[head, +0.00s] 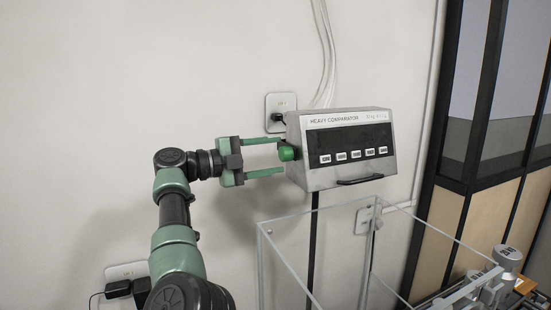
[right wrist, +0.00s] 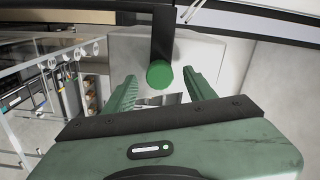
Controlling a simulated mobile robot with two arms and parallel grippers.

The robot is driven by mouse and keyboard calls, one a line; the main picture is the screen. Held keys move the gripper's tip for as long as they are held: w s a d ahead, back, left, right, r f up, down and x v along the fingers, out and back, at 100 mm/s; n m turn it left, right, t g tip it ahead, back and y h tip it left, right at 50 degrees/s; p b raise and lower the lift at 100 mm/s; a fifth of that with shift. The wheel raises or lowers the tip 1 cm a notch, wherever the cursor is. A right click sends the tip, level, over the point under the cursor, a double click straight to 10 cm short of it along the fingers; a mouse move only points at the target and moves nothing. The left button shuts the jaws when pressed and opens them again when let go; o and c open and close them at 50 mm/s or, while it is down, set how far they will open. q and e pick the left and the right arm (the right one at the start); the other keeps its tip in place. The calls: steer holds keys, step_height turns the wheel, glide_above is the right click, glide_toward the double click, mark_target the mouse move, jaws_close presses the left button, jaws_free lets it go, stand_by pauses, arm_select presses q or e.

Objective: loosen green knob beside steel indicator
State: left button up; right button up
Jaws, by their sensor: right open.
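The green knob (head: 287,153) sticks out from the left side of the steel indicator (head: 315,178), a box marked "HEAVY COMPARATOR" on the wall. My right gripper (head: 281,157) is open, with one finger above the knob and one below it in the head view. In the right wrist view the round green knob (right wrist: 159,74) shows between the tips of the two green fingers, with gaps visible on both sides. I cannot tell how far the fingertips reach past the knob's face. My left gripper is in neither view.
A clear glass enclosure (head: 262,229) stands below the indicator. A wall socket with a plug (head: 281,112) is just above and left of it, and cables run up the wall. Metal weights (head: 507,257) are at the lower right.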

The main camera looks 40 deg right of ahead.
steer(key=b+v, duration=0.2)
steer(key=v, duration=0.4)
steer(key=shift+a, duration=0.25)
steer(key=shift+w, duration=0.1)
